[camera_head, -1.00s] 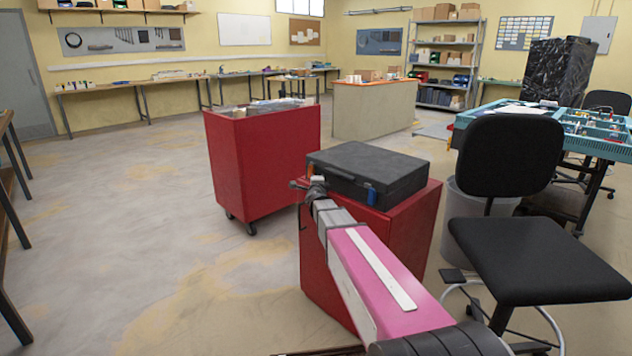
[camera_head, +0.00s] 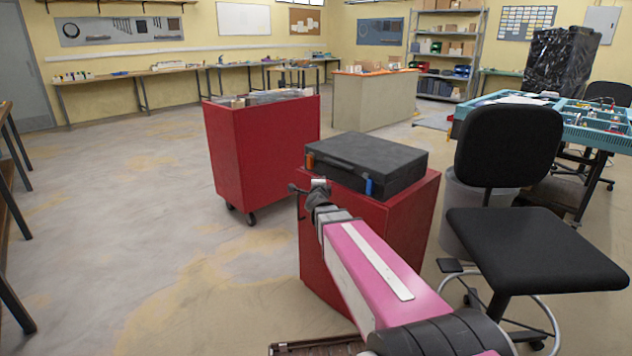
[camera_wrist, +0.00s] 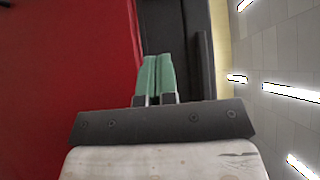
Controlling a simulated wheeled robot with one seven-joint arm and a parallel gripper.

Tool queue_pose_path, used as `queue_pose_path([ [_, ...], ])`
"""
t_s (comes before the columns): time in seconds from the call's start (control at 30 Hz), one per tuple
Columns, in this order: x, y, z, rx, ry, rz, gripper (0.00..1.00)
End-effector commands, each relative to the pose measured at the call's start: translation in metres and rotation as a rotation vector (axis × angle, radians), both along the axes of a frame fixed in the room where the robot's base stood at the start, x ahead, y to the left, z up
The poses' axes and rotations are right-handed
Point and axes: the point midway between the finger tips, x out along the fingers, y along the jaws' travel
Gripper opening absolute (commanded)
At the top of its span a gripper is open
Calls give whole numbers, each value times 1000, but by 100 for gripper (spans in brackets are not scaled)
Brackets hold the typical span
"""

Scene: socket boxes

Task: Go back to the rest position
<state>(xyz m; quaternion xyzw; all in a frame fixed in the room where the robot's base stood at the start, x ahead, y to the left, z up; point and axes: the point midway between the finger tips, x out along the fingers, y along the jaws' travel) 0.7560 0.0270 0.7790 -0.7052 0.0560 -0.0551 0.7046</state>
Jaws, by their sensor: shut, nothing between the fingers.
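My gripper (camera_wrist: 158,75) shows in the wrist view with its two green fingertips pressed together and nothing between them. It points toward the red cabinet (camera_wrist: 70,80) and the dark case (camera_wrist: 180,40). In the head view my pink arm reaches forward to the left front corner of the red cabinet (camera_head: 405,220). The closed black case (camera_head: 368,160) lies flat on top of that cabinet, with an orange latch and a blue latch on its front. My fingertips are too small to make out in the head view.
A red wheeled bin (camera_head: 262,150) stands behind and left of the cabinet. A black chair (camera_head: 535,255) stands close on the right, with a grey waste bin (camera_head: 460,215) behind it. A teal-topped table (camera_head: 510,125) is farther right. The floor on the left (camera_head: 130,230) is clear.

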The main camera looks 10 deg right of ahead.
Motion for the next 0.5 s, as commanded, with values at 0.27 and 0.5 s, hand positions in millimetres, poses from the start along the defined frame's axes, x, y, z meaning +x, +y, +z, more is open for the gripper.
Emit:
queue_pose_path([
  [0.27,-17,17,-30,-185,158,165,0],
  [0.5,-67,35,-96,-534,472,482,0],
])
